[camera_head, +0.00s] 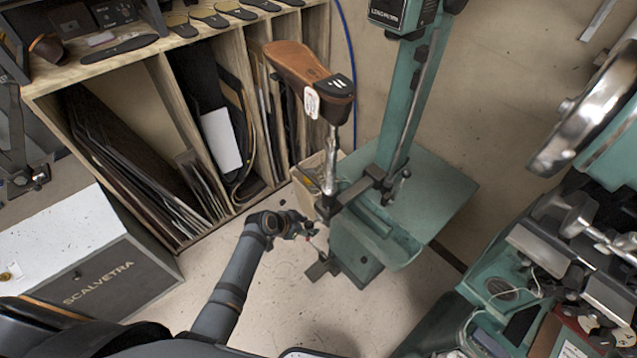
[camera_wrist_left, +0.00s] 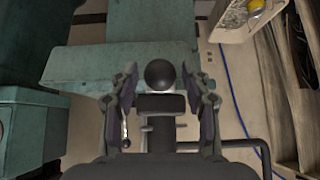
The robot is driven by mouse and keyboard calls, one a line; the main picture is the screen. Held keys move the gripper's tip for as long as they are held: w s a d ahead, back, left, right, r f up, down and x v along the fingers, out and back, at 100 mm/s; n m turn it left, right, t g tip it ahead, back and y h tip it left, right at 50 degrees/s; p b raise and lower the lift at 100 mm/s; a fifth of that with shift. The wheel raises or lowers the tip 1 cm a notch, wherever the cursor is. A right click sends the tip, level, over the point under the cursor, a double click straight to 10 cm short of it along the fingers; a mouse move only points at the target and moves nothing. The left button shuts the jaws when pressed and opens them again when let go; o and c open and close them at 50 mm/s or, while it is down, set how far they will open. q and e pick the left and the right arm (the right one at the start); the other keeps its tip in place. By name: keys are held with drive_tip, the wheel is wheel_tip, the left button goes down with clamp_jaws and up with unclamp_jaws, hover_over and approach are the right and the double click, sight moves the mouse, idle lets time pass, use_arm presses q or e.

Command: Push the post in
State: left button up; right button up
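A metal post (camera_head: 330,165) stands upright at the green stitching machine (camera_head: 395,215) in the head view, with a brown shoe form (camera_head: 295,65) on its top. My left gripper (camera_head: 312,232) is low beside the machine, just below the post. In the left wrist view, my left gripper's two fingers (camera_wrist_left: 160,95) are spread apart. A round black knob (camera_wrist_left: 160,73) shows between the fingertips, with a gap on each side. I cannot tell how the knob joins the post. My right gripper is not in view.
A wooden rack (camera_head: 160,75) with upright boards stands behind on the left. A grey Scalvetra box (camera_head: 110,275) is at lower left. Another green machine (camera_head: 520,285) fills the right side. Bare floor (camera_head: 320,320) lies in front.

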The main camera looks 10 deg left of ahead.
sight(345, 197)
use_arm(q)
clamp_jaws()
drive_tip(key=shift+w+d+b, duration=0.4)
drive_tip(key=shift+w+d, duration=0.25)
drive_tip(key=shift+w, duration=0.2)
drive_tip(key=shift+w+d+b, duration=0.4)
drive_tip(key=shift+w+d, duration=0.25)
drive_tip(key=shift+w, duration=0.15)
drive_tip(key=shift+w+d+b, duration=0.55)
drive_tip(key=shift+w+d, duration=0.15)
drive_tip(key=shift+w, duration=0.2)
drive_tip(key=shift+w+d+b, duration=0.55)
drive_tip(key=shift+w+d, duration=0.15)
drive_tip(key=shift+w, duration=0.15)
drive_tip(key=shift+w+d+b, duration=0.85)
drive_tip(key=shift+w+d, duration=0.05)
drive_tip(key=shift+w, duration=0.25)
drive_tip(key=shift+w+d+b, duration=0.85)
drive_tip(key=shift+w+b, duration=0.15)
drive_tip(key=shift+w, duration=0.1)
drive_tip(key=shift+w+d+b, duration=0.85)
drive_tip(key=shift+w+b, duration=0.15)
drive_tip(key=shift+w, duration=0.1)
drive_tip(key=shift+r, duration=0.1)
drive_tip(key=o, duration=0.5)
unclamp_jaws()
